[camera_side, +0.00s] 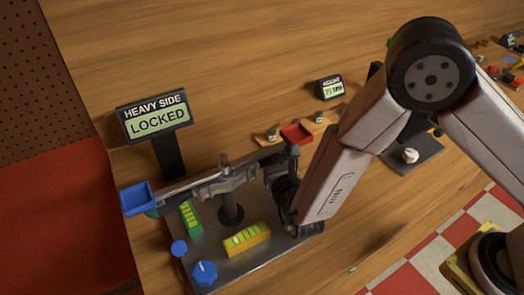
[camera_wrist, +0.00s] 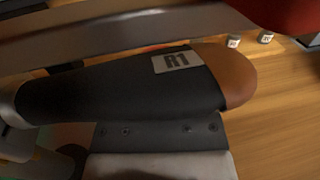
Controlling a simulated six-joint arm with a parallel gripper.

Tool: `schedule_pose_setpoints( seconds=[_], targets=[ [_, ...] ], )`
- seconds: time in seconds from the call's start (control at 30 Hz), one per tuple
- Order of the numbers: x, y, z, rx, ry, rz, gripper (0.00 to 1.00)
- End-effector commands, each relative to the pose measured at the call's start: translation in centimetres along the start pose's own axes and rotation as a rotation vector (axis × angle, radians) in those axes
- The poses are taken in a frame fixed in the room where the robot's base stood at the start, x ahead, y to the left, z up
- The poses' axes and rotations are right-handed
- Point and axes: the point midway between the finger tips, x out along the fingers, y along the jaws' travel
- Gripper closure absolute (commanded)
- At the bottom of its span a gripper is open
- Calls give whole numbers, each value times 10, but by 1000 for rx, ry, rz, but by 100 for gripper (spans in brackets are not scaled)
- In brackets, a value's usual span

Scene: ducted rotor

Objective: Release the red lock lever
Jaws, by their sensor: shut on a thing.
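A balance beam (camera_side: 222,179) on a post carries a blue pan (camera_side: 137,199) at its left end and a red pan (camera_side: 296,134) at its right end. A display (camera_side: 157,118) behind it reads "HEAVY SIDE LOCKED". My gripper (camera_side: 284,183) is low beside the beam's right half, below the red pan, and shut. In the wrist view its dark finger, marked R1 with a brown tip, fills the middle. A thin sliver of red, likely the red lock lever (camera_wrist: 165,48), shows just behind the finger; the rest of it is hidden.
The metal base plate holds a green block (camera_side: 190,218), a yellow block (camera_side: 247,238) and blue knobs (camera_side: 204,272). A small display (camera_side: 330,88) and small weights stand behind. Bare wooden table (camera_side: 230,70) lies behind the beam.

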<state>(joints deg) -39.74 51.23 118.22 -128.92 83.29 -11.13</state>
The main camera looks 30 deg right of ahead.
Motion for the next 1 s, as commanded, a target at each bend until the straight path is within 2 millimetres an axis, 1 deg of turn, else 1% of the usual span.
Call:
schedule_pose_setpoints(
  seconds=[0.77, 1.0],
  targets=[
    [0, 1, 0, -1, 5, 2, 100],
    [6, 1, 0, -14, 74, 2, 100]
  ],
)
